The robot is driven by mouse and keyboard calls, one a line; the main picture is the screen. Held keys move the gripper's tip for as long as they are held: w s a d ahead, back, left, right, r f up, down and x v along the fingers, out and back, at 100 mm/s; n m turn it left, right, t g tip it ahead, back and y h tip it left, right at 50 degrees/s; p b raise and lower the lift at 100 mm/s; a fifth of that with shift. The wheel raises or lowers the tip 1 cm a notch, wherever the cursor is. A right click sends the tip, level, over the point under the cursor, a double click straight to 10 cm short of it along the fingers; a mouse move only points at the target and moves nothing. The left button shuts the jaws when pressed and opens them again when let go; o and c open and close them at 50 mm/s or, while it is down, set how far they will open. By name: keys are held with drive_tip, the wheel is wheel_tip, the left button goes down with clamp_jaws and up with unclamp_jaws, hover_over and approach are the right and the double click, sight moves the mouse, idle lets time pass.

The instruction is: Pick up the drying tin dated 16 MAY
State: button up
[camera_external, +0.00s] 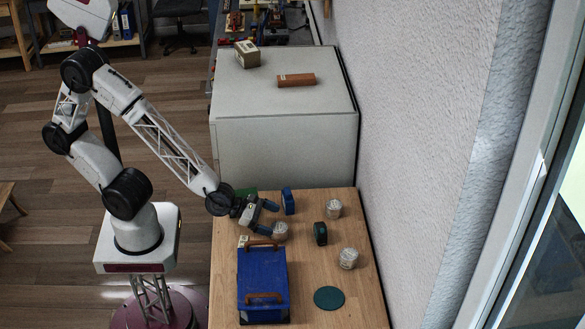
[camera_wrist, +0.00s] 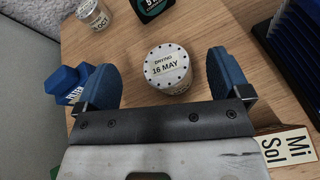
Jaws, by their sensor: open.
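The drying tin (camera_wrist: 168,68) has a round white lid with dark dots around its rim and reads "DRYING 16 MAY" in the wrist view. In the external view the tin (camera_external: 280,231) stands on the wooden table near my fingertips. My gripper (camera_external: 269,218) is open. In the wrist view its two blue fingers spread to the left and right of the tin, with gaps on both sides (camera_wrist: 160,72). Another tin (camera_wrist: 95,14), with a label ending in "OCT", stands at the upper left of the wrist view.
Two other tins (camera_external: 333,208) (camera_external: 348,258) stand to the right. A dark green object (camera_external: 320,234), a blue block (camera_external: 288,201) and a green disc (camera_external: 328,298) are nearby. A blue box with brown handles (camera_external: 262,282) fills the front left.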

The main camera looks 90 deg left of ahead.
sight(278, 227)
drive_tip(key=shift+f, duration=0.15)
drive_tip(key=shift+f, duration=0.65)
drive_tip(key=shift+w+d+f, duration=0.1)
drive_tip(key=shift+w+f, duration=0.2)
drive_tip(key=shift+f, duration=0.25)
drive_tip(key=shift+w+f, duration=0.25)
drive_tip(key=shift+f, duration=0.25)
drive_tip(key=shift+x, duration=0.9)
drive_tip(key=c, duration=1.1)
drive_tip(key=shift+r, duration=0.2)
wheel_tip(278, 227, up, 10)
drive_tip(key=shift+f, duration=0.15)
